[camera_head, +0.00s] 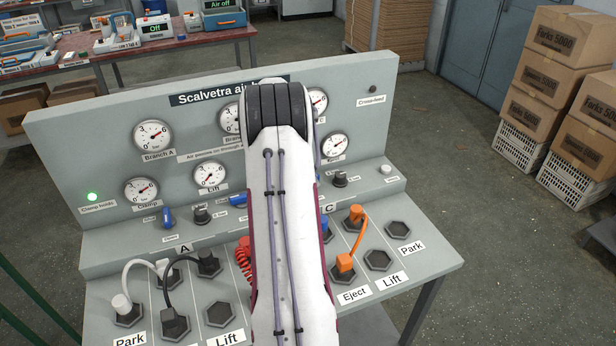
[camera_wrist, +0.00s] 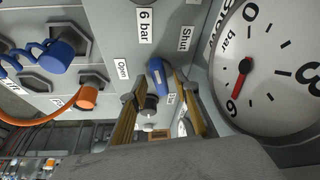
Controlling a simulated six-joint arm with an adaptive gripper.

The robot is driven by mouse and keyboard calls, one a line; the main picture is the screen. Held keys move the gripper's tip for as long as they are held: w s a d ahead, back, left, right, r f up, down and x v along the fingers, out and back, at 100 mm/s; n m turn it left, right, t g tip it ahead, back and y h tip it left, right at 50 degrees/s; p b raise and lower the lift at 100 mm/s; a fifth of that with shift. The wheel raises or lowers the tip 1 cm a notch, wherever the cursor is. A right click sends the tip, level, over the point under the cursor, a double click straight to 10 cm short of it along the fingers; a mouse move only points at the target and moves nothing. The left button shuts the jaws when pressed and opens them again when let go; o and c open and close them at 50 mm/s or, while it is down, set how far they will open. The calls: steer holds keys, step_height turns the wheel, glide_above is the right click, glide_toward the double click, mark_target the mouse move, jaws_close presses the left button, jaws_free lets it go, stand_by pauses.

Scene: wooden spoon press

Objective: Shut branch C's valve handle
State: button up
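A blue valve handle (camera_wrist: 159,74) shows in the wrist view, near an "Open" label (camera_wrist: 122,70) and a "Shut" label (camera_wrist: 185,38). My gripper (camera_wrist: 156,87) is open, its two fingers spread on either side of the handle. I cannot tell whether either finger touches it. In the head view my arm covers my gripper and the handle. The "C" label (camera_head: 329,209) shows just right of the arm.
A round gauge (camera_wrist: 268,70) is close to the right finger. A blue coiled plug (camera_wrist: 58,52) and an orange plug (camera_wrist: 88,97) sit in sockets at left. A black knob (camera_wrist: 150,102) is between the fingers. Several boxes (camera_head: 545,85) stand at right.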

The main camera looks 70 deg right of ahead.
steer(key=v, duration=0.7)
steer(key=shift+r, duration=0.2)
steer(key=shift+a, duration=0.1)
